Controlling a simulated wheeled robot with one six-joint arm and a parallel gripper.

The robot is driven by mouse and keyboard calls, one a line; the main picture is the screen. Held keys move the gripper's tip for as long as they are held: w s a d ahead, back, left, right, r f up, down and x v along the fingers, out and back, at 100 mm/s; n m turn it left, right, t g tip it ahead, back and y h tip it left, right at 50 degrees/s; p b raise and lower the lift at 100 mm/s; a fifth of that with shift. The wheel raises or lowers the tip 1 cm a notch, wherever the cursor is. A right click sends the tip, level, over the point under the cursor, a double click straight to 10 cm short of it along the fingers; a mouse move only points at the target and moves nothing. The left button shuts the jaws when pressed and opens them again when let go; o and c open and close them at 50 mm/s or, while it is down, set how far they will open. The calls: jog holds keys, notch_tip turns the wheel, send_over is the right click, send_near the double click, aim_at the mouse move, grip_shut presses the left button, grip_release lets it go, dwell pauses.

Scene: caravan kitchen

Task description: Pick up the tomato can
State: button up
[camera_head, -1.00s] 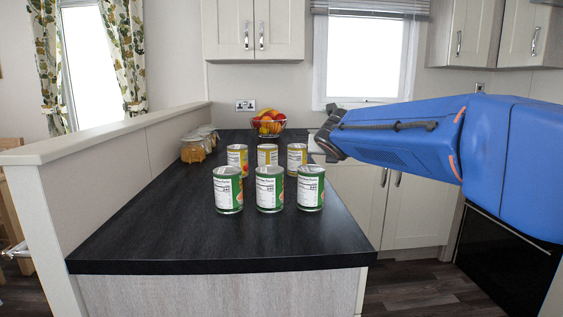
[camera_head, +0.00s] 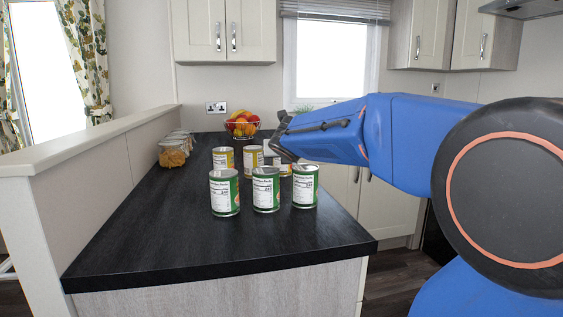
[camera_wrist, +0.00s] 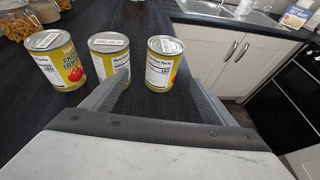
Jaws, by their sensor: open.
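Three yellow-labelled cans stand upright in the back row on the dark counter. In the wrist view, the left can (camera_wrist: 57,62) shows a red tomato picture and partly readable lettering. The middle can (camera_wrist: 110,55) and right can (camera_wrist: 162,65) mostly show nutrition panels. In the head view, the left (camera_head: 222,157) and middle (camera_head: 252,160) cans show; the right can (camera_head: 285,169) is partly hidden by my arm's end. My gripper (camera_head: 278,146) is open and empty above the counter. In the wrist view its fingers (camera_wrist: 158,84) point toward the cans, with the right can between them.
Three green-labelled cans (camera_head: 265,190) stand in front of the yellow ones. Jars (camera_head: 173,153) line the low wall at left. A fruit bowl (camera_head: 242,128) stands behind. The front of the counter (camera_head: 190,245) is clear. The sink (camera_wrist: 235,12) is at upper right.

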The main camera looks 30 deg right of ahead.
send_over(286, 170)
jog(key=s+a, duration=0.1)
jog(key=a, duration=0.1)
notch_tip(286, 170, down, 2)
jog(key=shift+s+a+f, duration=0.1)
jog(key=shift+f, duration=0.15)
jog(key=shift+d+r+x, duration=0.1)
jog(key=shift+d+x, duration=0.05)
jog(key=shift+x, duration=1.35)
jog(key=shift+d+r+x, duration=0.1)
jog(key=shift+x, duration=1.35)
jog(key=c, duration=1.4)
jog(key=shift+r, duration=0.1)
jog(key=shift+c, duration=0.5)
jog(key=shift+a, duration=0.1)
